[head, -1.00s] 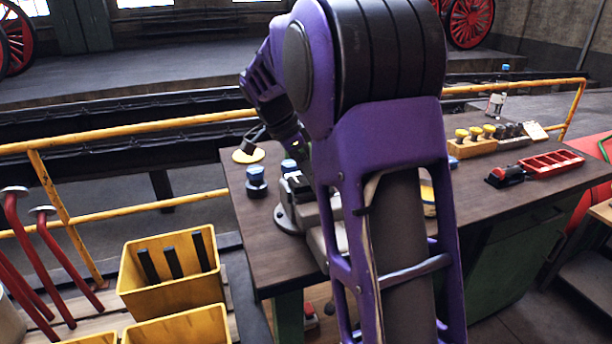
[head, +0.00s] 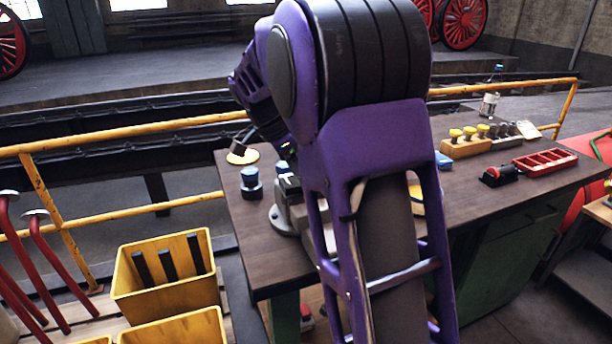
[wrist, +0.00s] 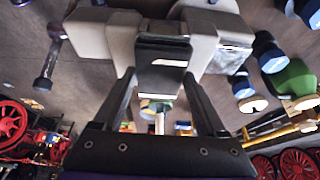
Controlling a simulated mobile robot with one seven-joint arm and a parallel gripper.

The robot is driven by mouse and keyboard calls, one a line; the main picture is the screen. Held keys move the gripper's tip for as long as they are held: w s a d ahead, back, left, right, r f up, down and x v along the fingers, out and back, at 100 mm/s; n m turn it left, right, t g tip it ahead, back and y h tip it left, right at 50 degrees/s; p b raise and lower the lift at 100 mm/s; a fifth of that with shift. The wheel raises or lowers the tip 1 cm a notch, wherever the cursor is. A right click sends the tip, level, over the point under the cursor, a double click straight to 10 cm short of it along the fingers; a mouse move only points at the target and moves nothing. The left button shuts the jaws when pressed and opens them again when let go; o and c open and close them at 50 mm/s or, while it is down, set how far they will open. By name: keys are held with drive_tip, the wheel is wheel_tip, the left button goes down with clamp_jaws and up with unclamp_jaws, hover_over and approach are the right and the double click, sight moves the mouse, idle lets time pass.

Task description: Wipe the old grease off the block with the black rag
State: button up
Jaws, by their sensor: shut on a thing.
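My gripper (wrist: 160,76) shows in the wrist view with its two dark fingers on either side of a small black piece, which looks like the black rag (wrist: 160,86). A dark block (wrist: 160,48) sits between the pale jaws of a vice (wrist: 104,36), right at the fingertips. I cannot tell whether the rag touches the block. No grease can be made out. In the head view the vice (head: 286,219) stands near the bench's left end, and my arm hides the gripper and part of the vice.
The bench (head: 262,262) carries a blue-capped pot (head: 250,184) left of the vice, with a yellow disc (head: 242,157) behind it. A wooden rack (head: 466,147) and red tray (head: 546,162) stand at the right. A yellow rail (head: 120,137) runs behind. Yellow bins (head: 166,297) stand at the left.

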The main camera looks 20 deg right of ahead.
drive_tip(key=shift+a+f, duration=0.1)
drive_tip(key=shift+f, duration=0.05)
drive_tip(key=shift+d+r+p, duration=0.3)
drive_tip(key=shift+r+p, duration=0.5)
drive_tip(key=shift+r, duration=0.4)
drive_tip(key=shift+d+r+p, duration=0.25)
drive_tip(key=shift+r+p, duration=0.6)
drive_tip(key=shift+r, duration=0.3)
drive_tip(key=shift+d+r+p, duration=0.3)
drive_tip(key=shift+r+p, duration=0.5)
drive_tip(key=shift+r, duration=0.4)
